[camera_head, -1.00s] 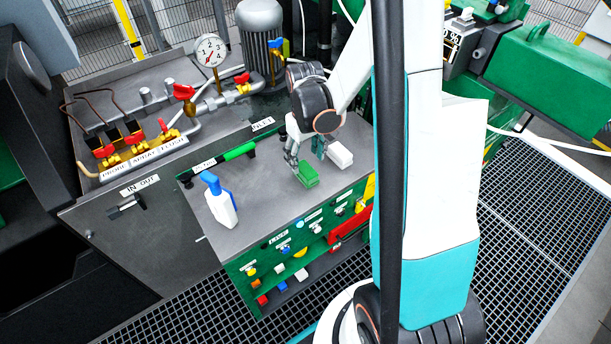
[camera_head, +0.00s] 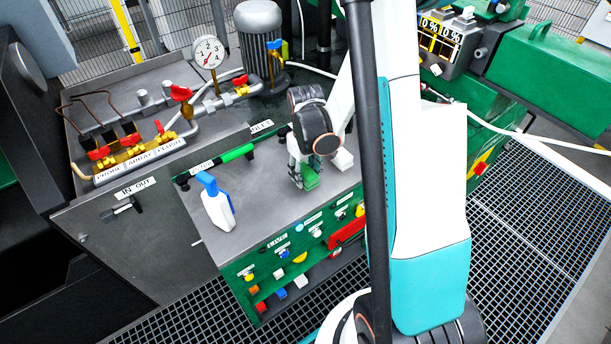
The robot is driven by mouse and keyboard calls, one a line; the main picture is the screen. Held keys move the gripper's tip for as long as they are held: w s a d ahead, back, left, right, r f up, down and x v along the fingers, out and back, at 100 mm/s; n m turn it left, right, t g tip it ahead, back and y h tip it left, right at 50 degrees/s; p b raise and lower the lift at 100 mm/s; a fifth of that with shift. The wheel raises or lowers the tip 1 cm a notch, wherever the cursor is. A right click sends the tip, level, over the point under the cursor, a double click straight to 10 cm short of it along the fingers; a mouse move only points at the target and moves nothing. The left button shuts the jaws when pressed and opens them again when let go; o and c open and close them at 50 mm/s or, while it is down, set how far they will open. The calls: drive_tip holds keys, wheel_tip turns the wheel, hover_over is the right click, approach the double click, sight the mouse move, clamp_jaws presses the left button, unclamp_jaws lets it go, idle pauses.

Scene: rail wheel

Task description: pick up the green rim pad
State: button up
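The green rim pad (camera_head: 311,180) is a small green block on the grey bench top (camera_head: 262,205), near its right side. My gripper (camera_head: 304,178) points down at the pad, with its fingers at the pad's left and back. The fingers cover part of the pad. The view is too small to tell whether they touch it or how far apart they are. A white block (camera_head: 343,160) sits just behind and to the right of the pad, partly hidden by my gripper and arm.
A white spray bottle with a blue head (camera_head: 217,203) stands left on the bench. A green-handled tool (camera_head: 236,153) lies behind it. A pressure gauge (camera_head: 208,53), valves and a grey motor (camera_head: 262,40) stand at the back. The bench top between bottle and pad is clear.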

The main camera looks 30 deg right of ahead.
sight(305, 170)
drive_tip(key=c, duration=0.3)
wheel_tip(305, 170, up, 20)
drive_tip(key=p, duration=0.7)
